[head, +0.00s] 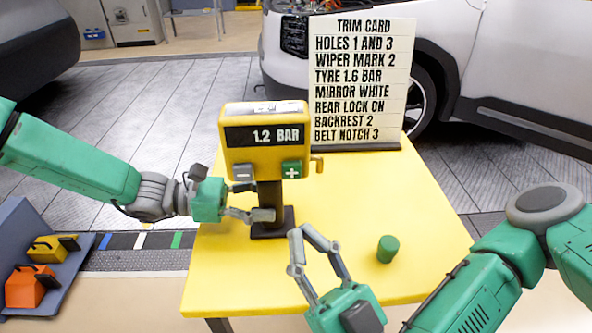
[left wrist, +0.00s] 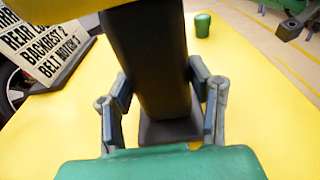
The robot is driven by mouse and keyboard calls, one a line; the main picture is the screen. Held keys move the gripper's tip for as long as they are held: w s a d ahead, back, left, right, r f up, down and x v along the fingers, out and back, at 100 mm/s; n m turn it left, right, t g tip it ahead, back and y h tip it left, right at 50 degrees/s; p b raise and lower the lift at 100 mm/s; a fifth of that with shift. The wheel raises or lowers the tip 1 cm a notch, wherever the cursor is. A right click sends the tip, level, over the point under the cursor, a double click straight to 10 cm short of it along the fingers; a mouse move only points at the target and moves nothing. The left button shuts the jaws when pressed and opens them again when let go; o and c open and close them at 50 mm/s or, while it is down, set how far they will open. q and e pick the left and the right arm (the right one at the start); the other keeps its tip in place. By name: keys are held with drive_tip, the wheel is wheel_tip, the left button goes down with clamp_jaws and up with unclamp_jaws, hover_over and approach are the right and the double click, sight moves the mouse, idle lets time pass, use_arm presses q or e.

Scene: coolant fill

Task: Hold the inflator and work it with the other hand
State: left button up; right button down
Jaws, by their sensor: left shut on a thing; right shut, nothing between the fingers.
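The inflator (head: 262,150) stands upright on the yellow table, with a yellow head, a dark post (left wrist: 155,60) and a dark base. Its display (head: 265,136) reads 1.2 BAR. Below it are a grey minus button (head: 243,172) on the left and a green plus button (head: 292,170) on the right. My left gripper (head: 262,201) is shut on the post, below the head; the left wrist view shows a finger on each side of it. My right gripper (head: 299,232) is shut and empty, in front of the inflator and lower in the picture than the plus button, apart from it.
The trim card (head: 360,80) stands behind the inflator; it reads TYRE 1.6 BAR among other lines. A small green cylinder (head: 388,249) stands on the yellow table (head: 420,210), right of my right gripper. A blue-grey tray (head: 62,287) with orange and yellow items lies at far left.

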sight(290, 167)
drive_tip(key=w, duration=0.8)
drive_tip(key=shift+w, duration=0.3)
drive_tip(key=shift+w, duration=0.15)
idle(1.1)
drive_tip(key=shift+w+r, duration=0.1)
drive_tip(key=shift+w, duration=0.1)
drive_tip(key=shift+w, duration=0.55)
idle(4.9)
